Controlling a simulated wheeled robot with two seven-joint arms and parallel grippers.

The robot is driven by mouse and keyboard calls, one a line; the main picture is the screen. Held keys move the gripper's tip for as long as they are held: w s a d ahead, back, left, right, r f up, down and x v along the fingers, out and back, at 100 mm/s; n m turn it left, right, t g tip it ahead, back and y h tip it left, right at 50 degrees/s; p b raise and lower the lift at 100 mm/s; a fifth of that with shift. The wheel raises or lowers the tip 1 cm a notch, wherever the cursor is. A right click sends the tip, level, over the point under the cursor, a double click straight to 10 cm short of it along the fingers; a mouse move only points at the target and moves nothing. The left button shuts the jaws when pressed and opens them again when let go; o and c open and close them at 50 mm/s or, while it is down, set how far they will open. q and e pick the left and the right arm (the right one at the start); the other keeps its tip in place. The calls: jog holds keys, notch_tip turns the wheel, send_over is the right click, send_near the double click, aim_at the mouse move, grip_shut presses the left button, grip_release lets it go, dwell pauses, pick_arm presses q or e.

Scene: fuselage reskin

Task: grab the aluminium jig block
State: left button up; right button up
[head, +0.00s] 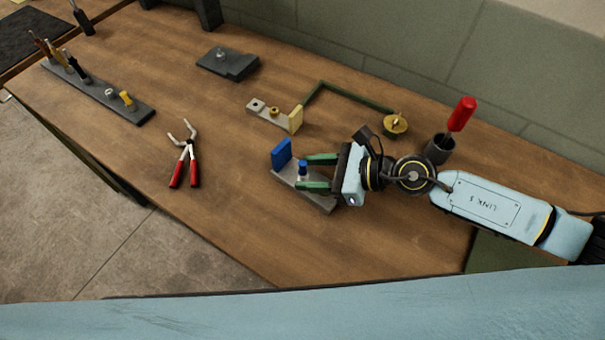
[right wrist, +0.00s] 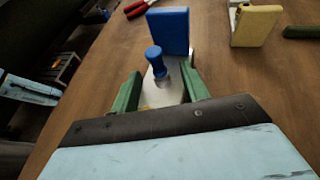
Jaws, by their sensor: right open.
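A grey metal jig block (head: 316,201) with a blue upright plate (head: 282,154) at one end and a blue knob (head: 303,168) lies on the bench. My right gripper (head: 310,173) is over it and open. Its green fingers stand on either side of the knob. The right wrist view shows the blue knob (right wrist: 155,62) between the fingers (right wrist: 160,88), with a gap on each side, and the blue upright plate (right wrist: 168,31) just beyond. A similar pale metal jig block (head: 266,116) with a yellow upright plate lies farther back. My left gripper is not in view.
Red-handled pliers (head: 185,163) lie to the left. A green bar (head: 350,97) and a brass disc (head: 395,124) lie behind the gripper. A dark cup (head: 438,149) holds a red-handled tool. A dark block (head: 228,64) and a tool rack (head: 95,91) are farther back. The front bench is clear.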

jog(key=shift+r, duration=0.1)
grip_shut()
